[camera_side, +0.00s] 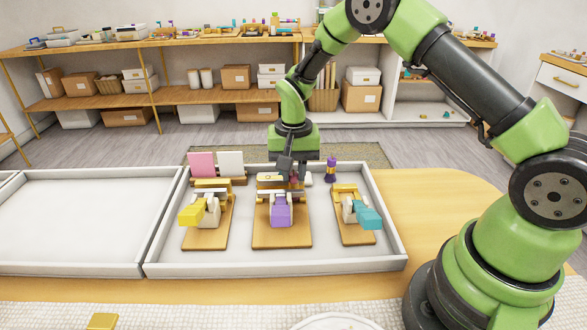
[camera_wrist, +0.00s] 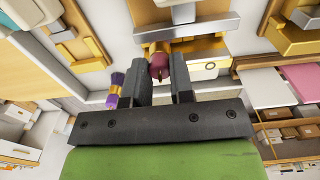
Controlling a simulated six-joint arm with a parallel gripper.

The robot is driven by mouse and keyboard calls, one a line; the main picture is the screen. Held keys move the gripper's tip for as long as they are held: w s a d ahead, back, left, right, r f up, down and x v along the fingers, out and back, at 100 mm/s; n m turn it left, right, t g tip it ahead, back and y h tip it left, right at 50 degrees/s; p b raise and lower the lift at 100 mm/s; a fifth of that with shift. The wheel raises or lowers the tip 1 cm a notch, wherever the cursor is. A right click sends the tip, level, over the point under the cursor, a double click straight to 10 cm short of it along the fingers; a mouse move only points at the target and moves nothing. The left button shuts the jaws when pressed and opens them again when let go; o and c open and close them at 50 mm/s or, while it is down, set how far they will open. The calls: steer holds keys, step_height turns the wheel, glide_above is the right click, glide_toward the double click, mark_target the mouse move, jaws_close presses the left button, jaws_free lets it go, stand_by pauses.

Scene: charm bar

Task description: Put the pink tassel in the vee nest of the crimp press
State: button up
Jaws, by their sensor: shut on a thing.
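My gripper (camera_side: 288,172) is over the back of the middle press (camera_side: 282,236), which has a purple handle and a wooden base. In the wrist view my gripper (camera_wrist: 160,72) is shut on the dark pink tassel (camera_wrist: 159,63), held between the fingertips. The tassel lies right at the gold part of the press (camera_wrist: 205,48). I cannot tell whether it touches the nest, as the fingers and tassel cover that part. In the side view the tassel is mostly hidden by the gripper.
A yellow-handled press (camera_side: 206,238) stands left and a teal-handled press (camera_side: 354,232) right. A purple tassel (camera_side: 331,172) stands upright close to the gripper's right. Pink (camera_side: 202,163) and white (camera_side: 231,162) panels stand back left. The tray's raised rim (camera_side: 275,267) surrounds them; the left tray (camera_side: 80,220) is empty.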

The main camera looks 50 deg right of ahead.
steer(key=shift+f, duration=0.2)
stand_by(0.4)
steer(key=o, duration=0.9)
step_height(320, 180, up, 10)
steer(key=shift+f, duration=0.1)
